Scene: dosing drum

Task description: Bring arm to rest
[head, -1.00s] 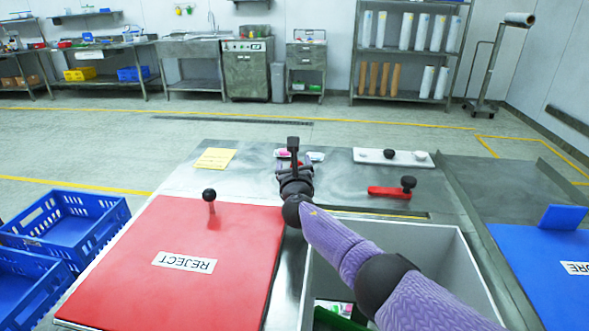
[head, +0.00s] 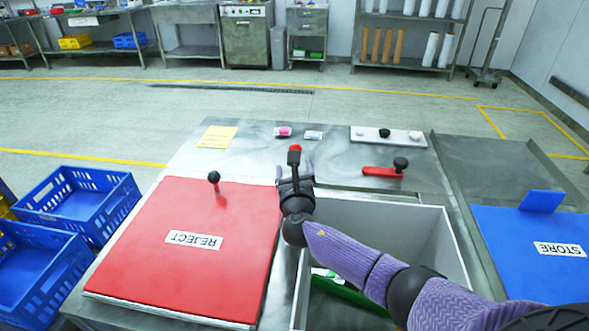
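My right arm comes in from the lower right across a grey open bin (head: 440,240). My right gripper (head: 295,166) is above the steel table, just right of the red REJECT panel (head: 190,250). Its two fingers look spread apart. A dark stem with a red tip shows between them, and I cannot tell whether it is part of the gripper. No held object is clear. My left gripper is not in view.
A red lever (head: 382,171) with a black knob, a white knob strip (head: 370,140), small packets (head: 283,131) and a yellow note (head: 218,136) are on the table. The blue STORE panel (head: 520,260) is right. Blue crates (head: 75,200) stand left. A green item (head: 350,298) lies in the bin.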

